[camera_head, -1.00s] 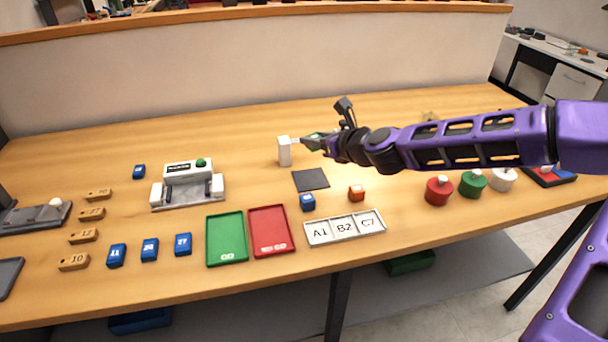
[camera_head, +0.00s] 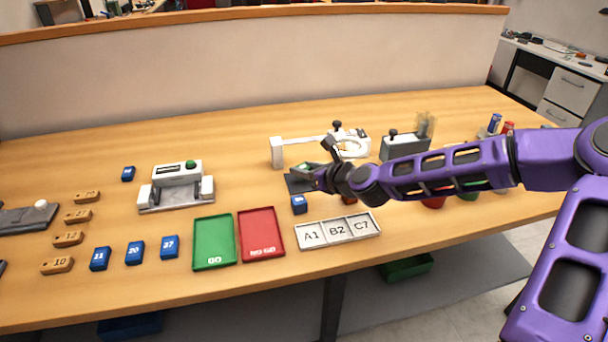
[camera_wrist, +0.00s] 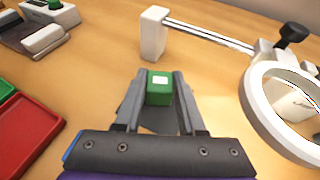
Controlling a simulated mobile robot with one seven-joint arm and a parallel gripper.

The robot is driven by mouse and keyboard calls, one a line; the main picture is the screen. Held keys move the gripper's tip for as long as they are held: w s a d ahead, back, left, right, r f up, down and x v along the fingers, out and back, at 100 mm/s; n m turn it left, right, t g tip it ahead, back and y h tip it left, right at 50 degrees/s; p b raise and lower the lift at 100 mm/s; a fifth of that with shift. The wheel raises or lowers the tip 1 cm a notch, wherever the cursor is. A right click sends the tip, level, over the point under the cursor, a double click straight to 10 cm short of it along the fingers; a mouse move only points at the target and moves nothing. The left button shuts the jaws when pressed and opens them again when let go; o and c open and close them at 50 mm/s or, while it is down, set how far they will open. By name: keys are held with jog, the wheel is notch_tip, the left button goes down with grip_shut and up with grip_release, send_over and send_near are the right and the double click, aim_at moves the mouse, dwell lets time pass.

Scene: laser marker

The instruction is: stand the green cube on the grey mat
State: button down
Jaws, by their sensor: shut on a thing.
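The green cube, which has a white label on top, is between the fingertips of my gripper (camera_wrist: 159,92) in the wrist view. The cube (camera_wrist: 158,97) is gripped from both sides and looks upright. In the head view my gripper (camera_head: 304,170) is at the grey mat (camera_head: 293,188), and its fingers and wrist hide part of the mat. Only a little of the green cube (camera_head: 304,166) shows there. I cannot tell whether the cube's underside touches the mat.
A blue cube (camera_head: 299,205) stands just in front of the mat. A white post with a rod (camera_head: 277,153) and a ring magnifier (camera_head: 352,146) stand behind. The A1/B2/C7 tray (camera_head: 338,231) and red tray (camera_head: 262,235) lie nearer the front edge.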

jog(key=shift+f, duration=0.55)
jog(key=shift+f, duration=0.2)
jog(key=c, duration=0.5)
grip_release()
jog(key=shift+r, duration=0.1)
jog(key=shift+d+r, duration=0.1)
jog(key=shift+r, duration=0.1)
jog(key=p+v, duration=0.2)
jog(key=v, duration=0.9)
jog(key=shift+s+d, duration=0.25)
jog(key=shift+s, duration=0.1)
jog(key=shift+r, duration=0.1)
